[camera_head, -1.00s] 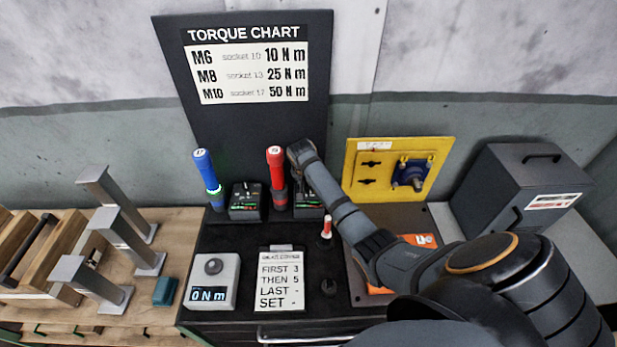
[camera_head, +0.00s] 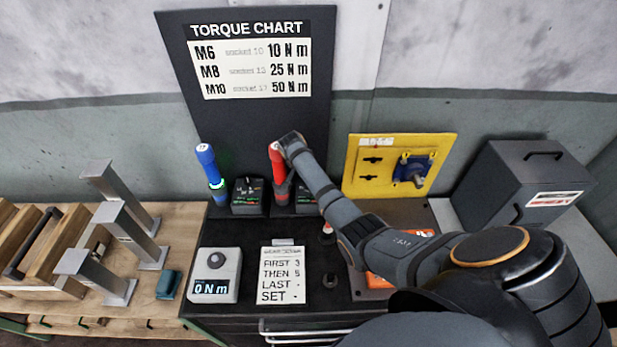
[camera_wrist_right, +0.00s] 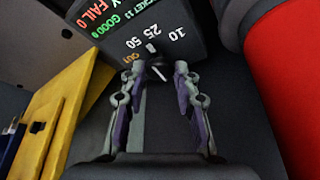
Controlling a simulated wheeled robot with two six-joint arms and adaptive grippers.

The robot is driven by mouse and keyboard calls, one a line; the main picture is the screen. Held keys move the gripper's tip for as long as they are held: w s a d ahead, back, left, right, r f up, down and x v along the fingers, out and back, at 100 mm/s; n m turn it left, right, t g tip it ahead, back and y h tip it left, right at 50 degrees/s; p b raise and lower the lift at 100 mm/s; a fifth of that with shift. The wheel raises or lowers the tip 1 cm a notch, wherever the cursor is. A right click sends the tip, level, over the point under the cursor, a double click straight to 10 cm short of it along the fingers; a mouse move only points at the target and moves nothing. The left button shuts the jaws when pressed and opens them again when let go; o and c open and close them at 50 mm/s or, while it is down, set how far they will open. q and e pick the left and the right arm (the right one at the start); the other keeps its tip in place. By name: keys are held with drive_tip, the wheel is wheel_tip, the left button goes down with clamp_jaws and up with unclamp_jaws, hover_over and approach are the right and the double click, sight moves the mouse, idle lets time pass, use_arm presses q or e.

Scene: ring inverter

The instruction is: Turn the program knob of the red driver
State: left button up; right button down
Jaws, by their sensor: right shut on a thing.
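The red driver (camera_head: 277,167) stands upright at the back of the black bench, and its red body also fills the right edge of the right wrist view (camera_wrist_right: 290,75). Its dark program box (camera_head: 306,207) is just right of it, partly hidden by my right arm. In the wrist view the box face (camera_wrist_right: 185,22) shows 10, 25, 50 and coloured FAIL and GOOD text. The small program knob (camera_wrist_right: 153,50) lies between the fingertips of my right gripper (camera_wrist_right: 156,66), which is shut on it. My left gripper is not in view.
The blue driver (camera_head: 211,175) and its box (camera_head: 248,197) stand to the left. A yellow panel (camera_head: 376,187) is right of my arm. A grey display unit (camera_head: 215,267) and a card (camera_head: 284,275) lie in front. The torque chart (camera_head: 255,60) hangs behind.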

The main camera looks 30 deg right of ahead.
drive_tip(key=c, duration=1)
unclamp_jaws()
drive_tip(key=v, duration=0.7)
drive_tip(key=shift+a+r, duration=0.1)
drive_tip(key=shift+r, duration=0.1)
drive_tip(key=shift+f, duration=0.1)
drive_tip(key=shift+c, duration=0.2)
